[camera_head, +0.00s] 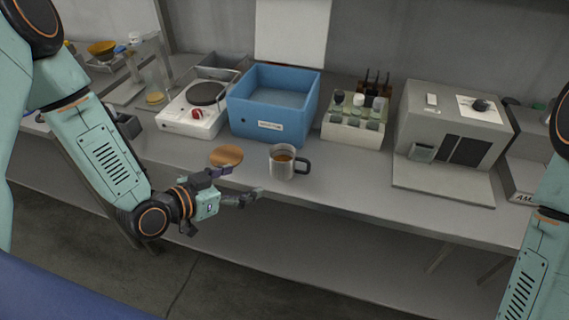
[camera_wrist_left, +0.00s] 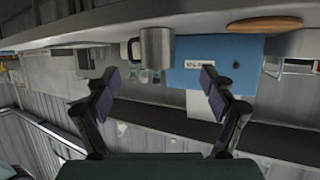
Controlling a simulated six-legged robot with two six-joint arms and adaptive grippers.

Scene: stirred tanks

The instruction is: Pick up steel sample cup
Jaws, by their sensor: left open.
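The steel sample cup (camera_head: 282,163) stands upright near the front edge of the bench. It has a dark handle on its right and holds something brown. My left gripper (camera_head: 246,183) is open and empty, to the left and in front of the cup, apart from it. In the left wrist view, the cup (camera_wrist_left: 157,48) shows above and between the spread fingers of my left gripper (camera_wrist_left: 158,82), farther off. The scene looks upside down there. My right gripper is not in view; only part of my right arm shows.
A round wooden coaster (camera_head: 226,156) lies left of the cup. Behind stand a blue bin (camera_head: 270,123), a hotplate (camera_head: 193,120), a bottle rack (camera_head: 351,133) and a grey instrument (camera_head: 450,150). The bench front edge (camera_head: 330,203) is close. The bench right of the cup is clear.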

